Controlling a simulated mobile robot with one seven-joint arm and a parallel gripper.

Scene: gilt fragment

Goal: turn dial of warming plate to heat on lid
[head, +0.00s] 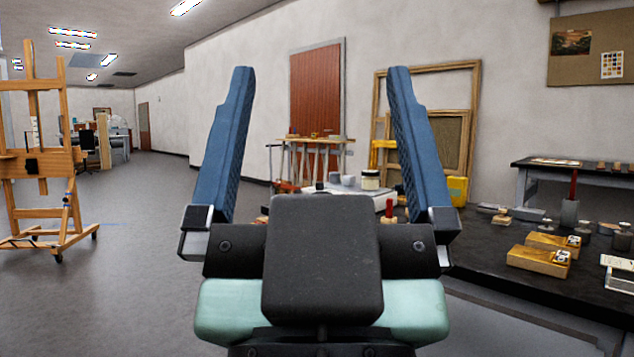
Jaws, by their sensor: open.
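My gripper (321,70) fills the middle of the head view, its two blue fingers spread wide with nothing between them. Beyond it, low between the fingers, is a pale flat-topped unit (381,193) that may be the warming plate. A small jar with a dark lid (370,174) and pale grey blocks (347,180) appear on or just behind it. The gripper body hides the unit's lower front. I cannot make out a dial or its setting. I cannot tell which lid the task means. My gripper is apart from all of these.
A dark workbench (480,257) runs along the right, with wooden blocks (538,261), a yellow container (457,190) and small weights. A raised shelf (545,170) stands at its back. A wooden easel (45,160) stands at left. The grey floor (130,220) between is clear.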

